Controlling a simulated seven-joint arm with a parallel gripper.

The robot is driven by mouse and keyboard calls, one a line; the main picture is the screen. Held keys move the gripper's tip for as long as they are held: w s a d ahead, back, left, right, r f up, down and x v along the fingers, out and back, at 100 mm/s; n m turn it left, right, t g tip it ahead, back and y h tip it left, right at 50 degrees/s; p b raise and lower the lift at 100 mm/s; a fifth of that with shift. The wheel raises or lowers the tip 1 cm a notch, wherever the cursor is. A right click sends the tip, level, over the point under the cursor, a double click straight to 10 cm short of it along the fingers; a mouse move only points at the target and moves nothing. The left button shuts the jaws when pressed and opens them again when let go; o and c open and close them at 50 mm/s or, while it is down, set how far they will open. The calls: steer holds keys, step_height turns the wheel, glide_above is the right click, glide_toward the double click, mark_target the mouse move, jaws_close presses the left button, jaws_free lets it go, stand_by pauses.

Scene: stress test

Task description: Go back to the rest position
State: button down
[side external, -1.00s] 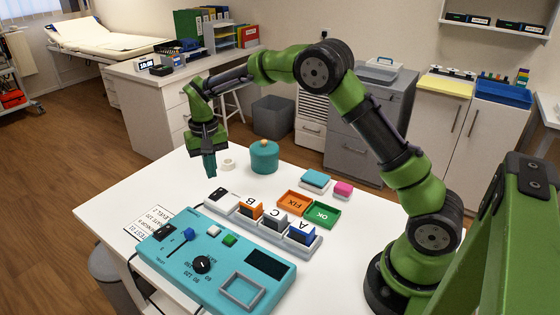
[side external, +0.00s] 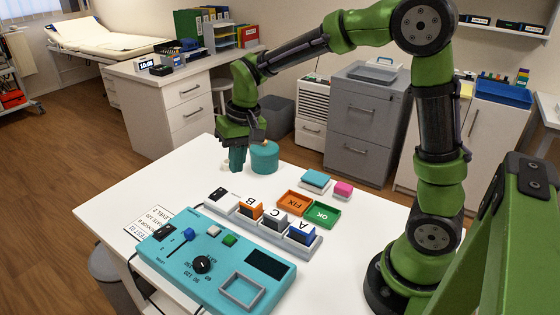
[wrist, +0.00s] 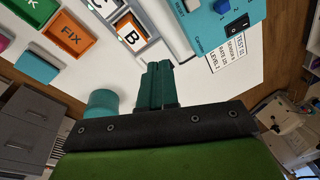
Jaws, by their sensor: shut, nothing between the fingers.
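My gripper (side external: 237,160) is shut and empty. Its teal fingers hang above the far part of the white table, in front of and to the left of the teal round pot (side external: 264,157) in the side view. In the wrist view the fingers (wrist: 158,68) are pressed together, with the teal pot (wrist: 102,103) to their left. The gripper partly hides the small white roll (side external: 227,166) behind it. My green and black arm is raised and bent over the table.
A teal control panel (side external: 190,262) lies at the table's front. Behind it a grey rack (side external: 268,229) holds blocks marked A, B and C. Orange FIX (side external: 294,202) and green OK (side external: 322,212) trays, a teal box (side external: 315,179) and a pink block (side external: 343,188) stand to the right.

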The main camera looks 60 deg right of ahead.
steer(key=s+r+t, duration=0.2)
steer(key=s+r, duration=0.1)
steer(key=s, duration=0.5)
steer(key=s+r+t, duration=0.3)
steer(key=s+r, duration=0.1)
steer(key=s, duration=0.5)
steer(key=shift+s+a+r+n+y, duration=0.2)
steer(key=shift+a+r+n+y, duration=0.1)
steer(key=shift+a+y, duration=0.1)
steer(key=shift+f, duration=0.1)
steer(key=w+d+f+m+g, duration=0.1)
steer(key=w+m, duration=0.3)
steer(key=w, duration=0.5)
steer(key=w+d+f+m+g+h, duration=0.1)
steer(key=w+d+f+m+g, duration=0.1)
steer(key=w+m, duration=0.3)
steer(key=w+d+f+m+g+h, duration=0.1)
steer(key=w+f+m+g, duration=0.2)
steer(key=w, duration=1)
steer(key=shift+w+d+m+g, duration=0.2)
steer(key=shift+w+m+g, duration=0.15)
steer(key=shift+m, duration=0.65)
